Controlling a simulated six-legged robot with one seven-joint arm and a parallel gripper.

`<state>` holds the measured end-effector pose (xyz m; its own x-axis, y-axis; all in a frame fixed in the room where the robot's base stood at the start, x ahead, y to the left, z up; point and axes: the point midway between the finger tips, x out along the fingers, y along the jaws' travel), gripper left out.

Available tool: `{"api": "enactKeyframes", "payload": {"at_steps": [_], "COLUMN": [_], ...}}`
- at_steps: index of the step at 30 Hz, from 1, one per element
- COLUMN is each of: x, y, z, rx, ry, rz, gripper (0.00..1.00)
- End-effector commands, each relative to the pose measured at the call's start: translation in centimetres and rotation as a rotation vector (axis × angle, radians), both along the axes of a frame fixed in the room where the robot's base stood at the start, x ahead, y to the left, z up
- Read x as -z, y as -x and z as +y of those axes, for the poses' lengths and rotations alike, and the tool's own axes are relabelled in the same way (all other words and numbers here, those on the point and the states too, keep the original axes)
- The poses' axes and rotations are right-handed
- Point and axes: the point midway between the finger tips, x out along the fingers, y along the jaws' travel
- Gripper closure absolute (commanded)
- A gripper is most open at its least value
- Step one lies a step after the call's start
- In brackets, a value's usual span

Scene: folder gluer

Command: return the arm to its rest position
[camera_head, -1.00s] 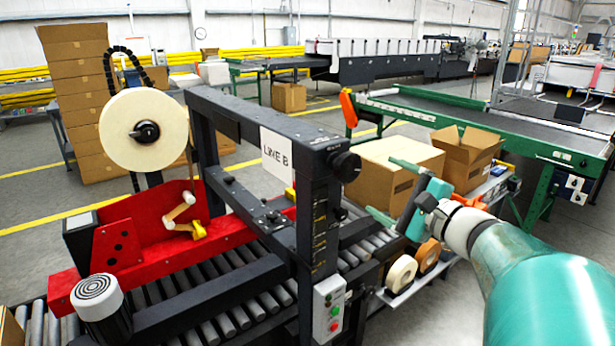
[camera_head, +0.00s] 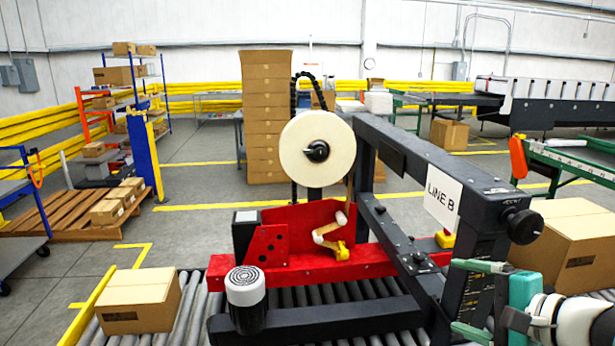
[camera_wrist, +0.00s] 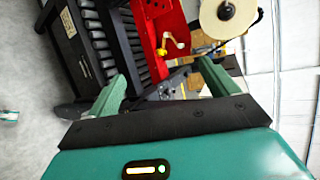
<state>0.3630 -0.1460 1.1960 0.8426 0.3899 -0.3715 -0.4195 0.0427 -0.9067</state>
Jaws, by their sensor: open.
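My gripper (camera_head: 462,298) is at the lower right of the head view, in front of the right post of the carton-sealing machine. Its two green fingers are apart, with nothing seen between them. In the wrist view my gripper (camera_wrist: 158,88) also shows open and empty, with the black frame, rollers and red side of the machine beyond it. My teal and white arm reaches in from the lower right edge of the head view; most of it is out of frame.
The sealing machine (camera_head: 420,165) with its tape roll (camera_head: 317,149) and roller conveyor fills the middle. A closed carton (camera_head: 140,300) sits on the rollers at left. Another carton (camera_head: 570,245) stands at right, close behind my arm. Open floor (camera_head: 200,225) lies behind the machine.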

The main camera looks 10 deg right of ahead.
Motion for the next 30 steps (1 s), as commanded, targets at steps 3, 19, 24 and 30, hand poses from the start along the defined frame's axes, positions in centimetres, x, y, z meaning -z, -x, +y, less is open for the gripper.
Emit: {"api": "enactKeyframes", "payload": {"at_steps": [3,19,24,30], "x": [2.9,8.7,8.7,8.7], "y": [1.1,7.5,7.5,7.5], "z": [6.5,14.8,14.7,14.7], "rx": [-0.225,-0.841,-0.856,-0.854], "ry": [0.232,1.333,1.379,1.376], "rz": [0.11,0.19,0.187,0.189], "gripper": [0.14,0.14,0.14,0.14]}}
